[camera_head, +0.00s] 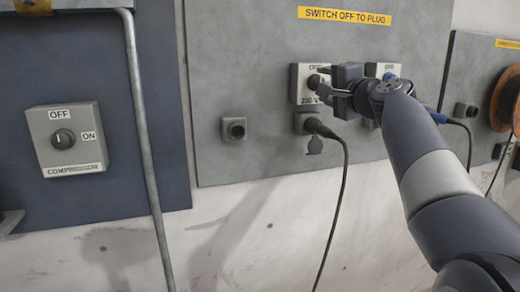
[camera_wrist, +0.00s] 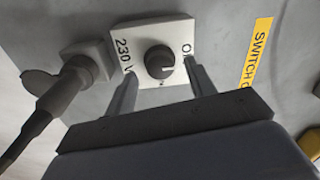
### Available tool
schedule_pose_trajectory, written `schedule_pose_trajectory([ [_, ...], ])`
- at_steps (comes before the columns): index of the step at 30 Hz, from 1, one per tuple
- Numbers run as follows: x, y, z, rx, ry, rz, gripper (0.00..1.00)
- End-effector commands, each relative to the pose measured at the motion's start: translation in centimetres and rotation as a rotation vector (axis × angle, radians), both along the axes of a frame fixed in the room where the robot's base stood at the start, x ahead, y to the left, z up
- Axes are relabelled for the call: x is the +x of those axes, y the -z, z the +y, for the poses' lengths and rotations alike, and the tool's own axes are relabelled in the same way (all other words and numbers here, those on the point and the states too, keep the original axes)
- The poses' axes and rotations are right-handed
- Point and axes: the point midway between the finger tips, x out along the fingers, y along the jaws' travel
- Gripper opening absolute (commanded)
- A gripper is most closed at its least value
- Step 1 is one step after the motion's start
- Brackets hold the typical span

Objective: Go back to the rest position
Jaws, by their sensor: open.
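My gripper (camera_head: 322,82) is at the end of my arm, which reaches in from the right side of the head view. Its jaws are at a white switch plate marked 230 V (camera_head: 304,84) on the grey panel. In the wrist view, the two fingers of my gripper (camera_wrist: 158,82) are apart, with the black round knob (camera_wrist: 160,61) between and just beyond their tips. The fingers look empty. Whether they touch the plate (camera_wrist: 144,38) I cannot tell. The knob's pointer detail is too small to read surely.
A black plug (camera_head: 318,127) with a hanging cable sits in a socket below the switch. An empty-looking socket (camera_head: 234,129) is to its left. A compressor switch (camera_head: 67,139) and a metal pipe (camera_head: 146,140) are further left.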

Motion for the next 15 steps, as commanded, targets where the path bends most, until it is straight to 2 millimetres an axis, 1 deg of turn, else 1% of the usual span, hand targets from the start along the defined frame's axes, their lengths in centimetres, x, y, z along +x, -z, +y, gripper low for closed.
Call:
schedule_pose_trajectory([
  [1, 0.6, -0.1, 0.3, 0.0, -0.002, 0.0, 0.52],
  [3, 1.3, -0.1, 0.4, 0.001, -0.001, 0.0, 0.52],
  [6, 1.8, -0.1, 0.6, 0.001, -0.001, 0.0, 0.52],
  [15, 2.0, -0.1, 0.6, 0.012, 0.0, 0.004, 0.52],
])
